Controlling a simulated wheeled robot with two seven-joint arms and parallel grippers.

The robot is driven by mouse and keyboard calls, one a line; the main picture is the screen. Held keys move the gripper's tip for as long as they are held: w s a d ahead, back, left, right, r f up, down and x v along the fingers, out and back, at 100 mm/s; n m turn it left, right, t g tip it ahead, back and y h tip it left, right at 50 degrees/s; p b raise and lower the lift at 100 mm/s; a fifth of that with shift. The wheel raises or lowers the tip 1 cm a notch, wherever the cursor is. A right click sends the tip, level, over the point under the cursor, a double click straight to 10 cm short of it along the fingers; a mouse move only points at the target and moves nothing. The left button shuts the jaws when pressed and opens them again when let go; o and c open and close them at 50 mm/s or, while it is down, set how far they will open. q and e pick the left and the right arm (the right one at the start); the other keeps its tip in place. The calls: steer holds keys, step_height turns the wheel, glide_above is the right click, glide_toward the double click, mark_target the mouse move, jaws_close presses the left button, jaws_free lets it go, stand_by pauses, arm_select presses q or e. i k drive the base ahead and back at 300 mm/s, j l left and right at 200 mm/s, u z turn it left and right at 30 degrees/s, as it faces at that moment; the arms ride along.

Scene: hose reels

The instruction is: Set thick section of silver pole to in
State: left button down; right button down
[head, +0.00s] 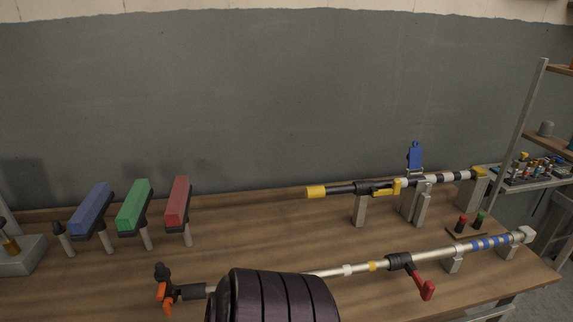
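The silver pole (326,272) runs across the front of the table, from the lower left up to the right. Its thinner left part has white and yellow bands. A black clamp (400,261) with a red lever (428,290) hanging down sits where the thick section (461,249) begins. The thick section has several blue bands and rests on grey supports (453,263). A black and orange fitting (168,291) is at the pole's left end. A large dark ribbed body, apparently part of my arm, hides the pole's left-middle part. Neither gripper can be made out.
Behind, a black pole with yellow ends (340,190) and a yellow lever (386,188) rests on grey stands. Blue (91,208), green (134,205) and red (177,201) blocks stand on posts at left. The table (250,235) is bare at centre.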

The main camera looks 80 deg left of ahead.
mark_target(371, 266)
steer(key=j+u, duration=0.2)
steer(key=u, duration=2.85)
steer(key=k+j, duration=0.1)
steer(key=j, duration=0.25)
steer(key=k+j, duration=0.15)
steer(key=j, duration=0.2)
steer(key=k+j+z, duration=0.1)
steer(key=j, duration=0.3)
steer(key=k+j, duration=0.15)
steer(key=j, duration=0.2)
